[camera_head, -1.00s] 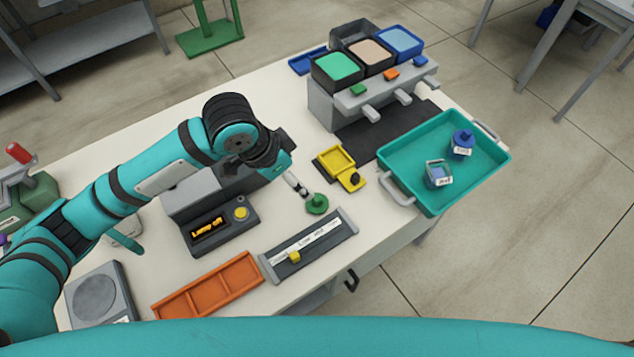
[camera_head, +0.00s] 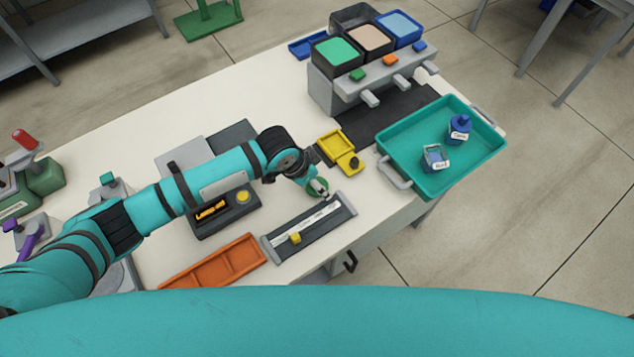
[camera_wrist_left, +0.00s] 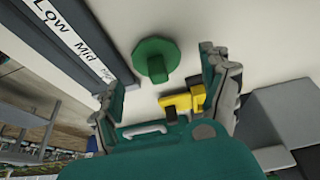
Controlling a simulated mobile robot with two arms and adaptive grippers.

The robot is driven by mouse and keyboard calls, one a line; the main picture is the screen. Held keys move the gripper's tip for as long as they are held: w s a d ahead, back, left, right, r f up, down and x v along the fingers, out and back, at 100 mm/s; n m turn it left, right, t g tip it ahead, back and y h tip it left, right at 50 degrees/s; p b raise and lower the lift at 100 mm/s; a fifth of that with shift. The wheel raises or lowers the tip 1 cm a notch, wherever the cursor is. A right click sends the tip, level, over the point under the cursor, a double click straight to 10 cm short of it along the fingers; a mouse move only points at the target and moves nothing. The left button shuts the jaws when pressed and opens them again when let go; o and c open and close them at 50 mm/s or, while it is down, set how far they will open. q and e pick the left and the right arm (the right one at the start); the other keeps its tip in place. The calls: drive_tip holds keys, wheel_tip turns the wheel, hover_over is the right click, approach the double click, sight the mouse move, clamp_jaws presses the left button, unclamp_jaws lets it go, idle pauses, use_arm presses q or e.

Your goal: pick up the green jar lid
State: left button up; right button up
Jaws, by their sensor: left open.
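In the left wrist view the lid (camera_wrist_left: 156,60) shows as a round disc with a knob on top. My left gripper (camera_wrist_left: 166,70) is open there. Its two fingers stand apart on either side of the lid's direction, with nothing held between them. I cannot tell how high the fingertips are above the lid. My right gripper is not in view.
The slider panel (camera_head: 310,232) lies just in front of the lid. A teal tray (camera_head: 400,165) holding two small containers stands to the right. An orange tray (camera_head: 212,262) and the lamp box (camera_head: 225,212) are to the left.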

use_arm(q)
drive_tip(key=shift+w+d+f, duration=0.1)
drive_tip(key=shift+d+f, duration=0.2)
drive_tip(key=shift+f, duration=0.35)
drive_tip(key=c, duration=1.3)
drive_tip(key=shift+c, duration=0.3)
